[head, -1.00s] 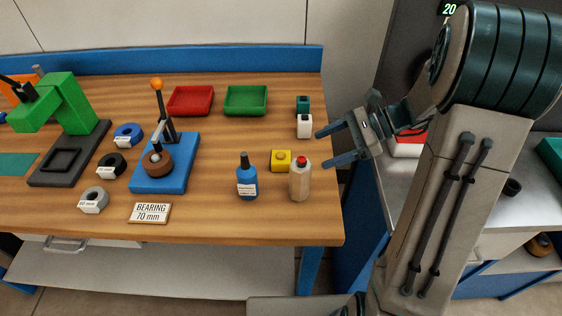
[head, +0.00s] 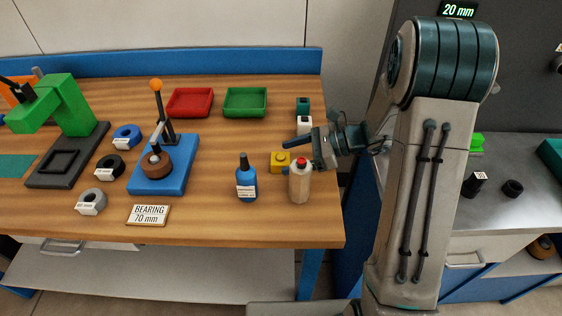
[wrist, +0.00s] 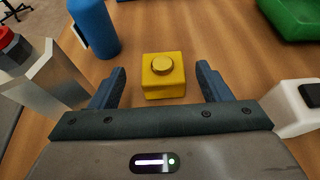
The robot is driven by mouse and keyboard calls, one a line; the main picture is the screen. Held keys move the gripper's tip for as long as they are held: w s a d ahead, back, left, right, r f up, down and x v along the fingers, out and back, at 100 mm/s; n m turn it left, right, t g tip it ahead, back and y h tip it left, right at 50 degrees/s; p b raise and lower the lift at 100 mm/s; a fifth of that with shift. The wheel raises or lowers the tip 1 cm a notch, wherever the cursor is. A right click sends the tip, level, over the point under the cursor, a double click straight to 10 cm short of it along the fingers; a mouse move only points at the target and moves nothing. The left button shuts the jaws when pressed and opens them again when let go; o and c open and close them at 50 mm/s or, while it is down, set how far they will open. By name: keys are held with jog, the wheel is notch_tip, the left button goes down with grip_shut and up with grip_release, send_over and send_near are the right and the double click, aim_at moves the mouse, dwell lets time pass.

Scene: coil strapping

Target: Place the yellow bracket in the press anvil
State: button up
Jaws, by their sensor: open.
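The yellow bracket (head: 280,161), a small block with a round boss on top, stands upright on the wooden bench. In the wrist view the yellow bracket (wrist: 163,77) lies straight ahead, centred just beyond the fingertips. My gripper (head: 302,154) is open and empty at the bracket's right side; in the wrist view my gripper (wrist: 162,84) has one finger on each side of the line to the bracket, not touching it. The green press (head: 62,105) stands at the left of the bench, with its dark anvil base (head: 50,170) holding a square recess that looks empty.
A beige bottle with a red cap (head: 300,183) and a blue bottle (head: 247,183) stand close to the bracket. A white block (head: 304,124) is behind my gripper. A blue fixture (head: 170,180), rings and a bearing sign (head: 148,214) lie between bracket and press.

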aim_at(281, 158)
jog(key=x, duration=0.3)
jog(key=shift+w+a+f, duration=0.15)
jog(key=shift+a+f, duration=0.05)
jog(key=shift+a, duration=0.05)
jog(key=c, duration=1.3)
